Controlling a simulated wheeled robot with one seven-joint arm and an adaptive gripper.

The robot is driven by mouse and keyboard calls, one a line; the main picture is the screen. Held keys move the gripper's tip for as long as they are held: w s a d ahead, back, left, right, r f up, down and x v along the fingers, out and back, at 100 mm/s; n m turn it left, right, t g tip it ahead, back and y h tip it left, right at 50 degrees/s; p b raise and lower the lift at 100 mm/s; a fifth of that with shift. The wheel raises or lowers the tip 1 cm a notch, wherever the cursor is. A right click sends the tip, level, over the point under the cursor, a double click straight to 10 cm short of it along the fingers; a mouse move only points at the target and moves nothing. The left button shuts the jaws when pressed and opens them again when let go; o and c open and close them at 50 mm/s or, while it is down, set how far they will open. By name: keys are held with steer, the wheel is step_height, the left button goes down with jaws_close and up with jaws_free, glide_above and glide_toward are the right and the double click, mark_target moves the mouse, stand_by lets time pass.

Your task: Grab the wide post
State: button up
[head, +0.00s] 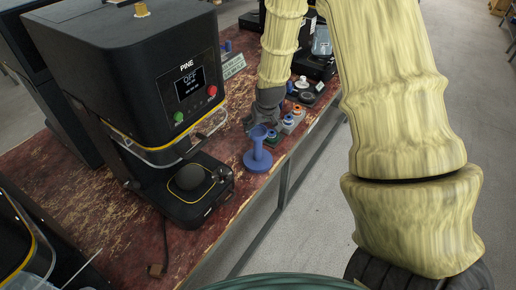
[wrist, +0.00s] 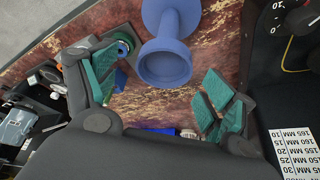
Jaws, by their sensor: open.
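A blue post (head: 258,150) with wide round ends and a narrower stem stands upright on the worn red table, in front of the black machine. I take it to be the wide post. In the wrist view the blue post (wrist: 165,62) shows at the top, ahead of and between the fingertips, with a clear gap from both. My gripper (wrist: 157,92) is open and empty, with green finger pads. In the head view my gripper (head: 262,118) is just behind the post, and its fingertips are hard to make out.
The black PINE machine (head: 180,80), its display reading OFF, stands left of the post. Small holders with coloured rings (head: 290,123) sit close to its right, near the table edge. A small ringed part (wrist: 124,46) lies by the left finger.

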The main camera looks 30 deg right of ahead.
mark_target(258, 133)
steer(key=shift+a+p+x, duration=0.15)
steer(key=shift+p+x, duration=0.3)
steer(key=shift+x, duration=0.5)
steer(key=shift+a+p+x, duration=0.15)
steer(key=shift+p+x, duration=0.3)
steer(key=shift+x, duration=0.45)
steer(key=shift+p+x, duration=0.35)
steer(key=shift+x, duration=1.05)
steer(key=c, duration=1.4)
steer(key=shift+c, duration=0.2)
steer(key=shift+r, duration=0.1)
